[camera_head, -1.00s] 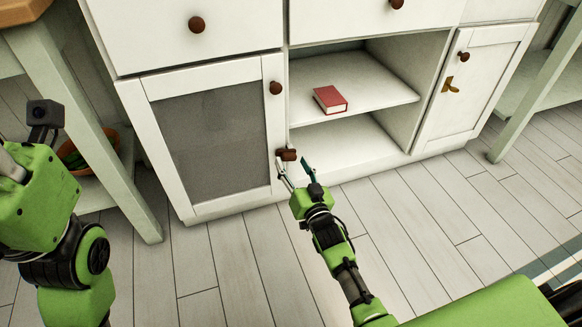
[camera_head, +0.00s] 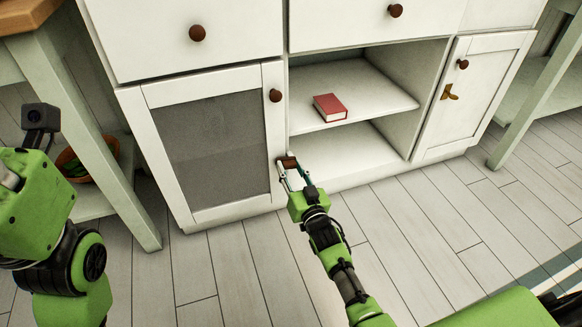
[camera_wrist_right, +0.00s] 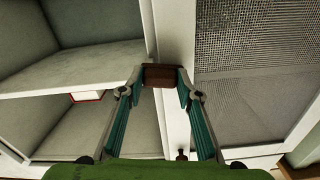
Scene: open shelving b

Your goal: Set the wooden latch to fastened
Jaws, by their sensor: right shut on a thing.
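The wooden latch (camera_head: 289,162) is a small dark brown block at the right edge of the mesh door (camera_head: 276,185), beside the open shelves. It lies crosswise in the head view. In the right wrist view the latch (camera_wrist_right: 161,76) sits between the fingertips, against the white frame. My right gripper (camera_head: 292,170) is shut on it, with a finger at each end; it also shows in the right wrist view (camera_wrist_right: 160,85). My left arm is at the left of the head view, but its fingers are out of view.
A round brown knob (camera_head: 275,96) is higher on the mesh door. A red book (camera_head: 330,107) lies on the open shelf (camera_head: 375,95). A brass latch (camera_head: 449,92) is on the right door (camera_head: 470,95). A table leg (camera_head: 100,150) stands at the left. The floor in front is clear.

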